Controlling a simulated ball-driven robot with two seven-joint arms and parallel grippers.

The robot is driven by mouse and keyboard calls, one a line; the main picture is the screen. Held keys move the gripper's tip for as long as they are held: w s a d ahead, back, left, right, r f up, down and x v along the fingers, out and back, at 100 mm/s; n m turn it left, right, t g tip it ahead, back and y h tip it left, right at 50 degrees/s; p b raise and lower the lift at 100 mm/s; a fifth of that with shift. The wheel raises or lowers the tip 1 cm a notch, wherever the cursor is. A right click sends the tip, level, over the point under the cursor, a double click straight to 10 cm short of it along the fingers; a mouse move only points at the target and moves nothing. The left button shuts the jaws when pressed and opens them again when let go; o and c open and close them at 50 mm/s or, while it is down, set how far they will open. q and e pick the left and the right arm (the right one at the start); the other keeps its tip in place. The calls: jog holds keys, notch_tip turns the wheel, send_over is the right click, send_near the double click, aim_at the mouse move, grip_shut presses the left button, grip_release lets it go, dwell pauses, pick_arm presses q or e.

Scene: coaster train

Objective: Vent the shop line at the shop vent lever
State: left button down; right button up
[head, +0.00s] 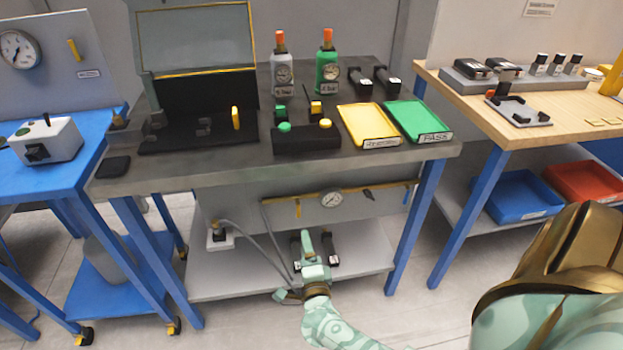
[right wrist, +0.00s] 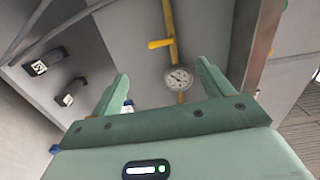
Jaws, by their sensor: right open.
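Below the middle bench a yellow pipe (head: 350,193) runs along a grey panel. A round gauge (head: 331,199) sits on it. A yellow lever (head: 297,208) hangs down from the pipe left of the gauge; the right wrist view shows the lever (right wrist: 160,43) and gauge (right wrist: 179,79) turned sideways. A dark handle (head: 369,194) and another yellow lever (head: 407,195) are right of the gauge. No readable label shows which is the shop vent lever. My right gripper (head: 306,240) is open and empty, in front of the panel and apart from the levers; its fingers (right wrist: 165,88) frame the gauge.
The bench's lower shelf (head: 225,285) holds two black parts (right wrist: 55,80) and a white block with hoses (head: 220,236). The bench top (head: 200,180) hangs over the panel. A blue bench leg (head: 415,225) stands at right. Another gauge and yellow lever (head: 73,50) are at far left.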

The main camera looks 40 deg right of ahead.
jog(key=shift+v, duration=1.8)
